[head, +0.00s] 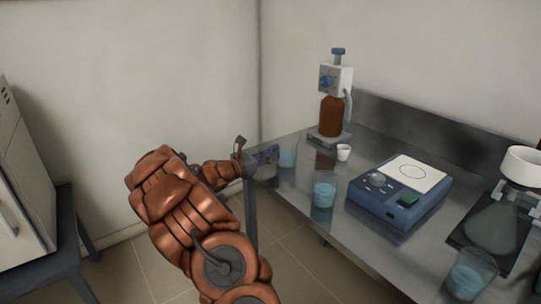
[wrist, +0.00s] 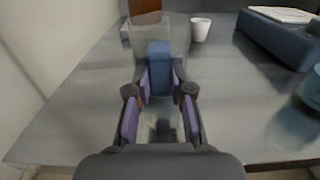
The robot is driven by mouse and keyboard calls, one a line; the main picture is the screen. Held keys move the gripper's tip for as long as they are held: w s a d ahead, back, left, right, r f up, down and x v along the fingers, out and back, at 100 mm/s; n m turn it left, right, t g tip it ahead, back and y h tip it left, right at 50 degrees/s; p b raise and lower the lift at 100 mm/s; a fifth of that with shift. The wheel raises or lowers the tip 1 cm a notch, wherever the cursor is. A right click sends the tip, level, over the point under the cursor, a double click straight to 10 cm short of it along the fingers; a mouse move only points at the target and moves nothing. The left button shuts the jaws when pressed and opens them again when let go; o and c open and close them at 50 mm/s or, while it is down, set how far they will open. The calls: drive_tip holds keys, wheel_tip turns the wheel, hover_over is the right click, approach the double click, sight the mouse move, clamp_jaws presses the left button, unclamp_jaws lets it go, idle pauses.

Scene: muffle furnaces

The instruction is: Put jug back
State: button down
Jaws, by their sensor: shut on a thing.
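The jug is clear, with a blue handle (wrist: 159,68). In the head view the jug (head: 288,158) shows as a small bluish vessel at the far left end of the metal bench (head: 290,190). My gripper (head: 266,155) reaches it from the left. In the wrist view my gripper (wrist: 160,85) is shut on the jug's handle, with a purple-lined finger on each side. The clear body stands beyond the handle, upright. I cannot tell whether its base touches the bench.
A brown dispenser bottle (head: 331,115) stands behind, with a small white cup (head: 343,152) beside it. A blue beaker (head: 324,194) stands nearer, left of a blue hotplate device (head: 400,188). A flask (head: 493,222) and another beaker (head: 471,274) are at right. The wall is close at left.

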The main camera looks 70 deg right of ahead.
drive_tip(key=shift+f, duration=0.1)
drive_tip(key=c, duration=1)
unclamp_jaws()
drive_tip(key=shift+c, duration=0.2)
drive_tip(key=v, duration=1.2)
drive_tip(key=shift+a, duration=0.1)
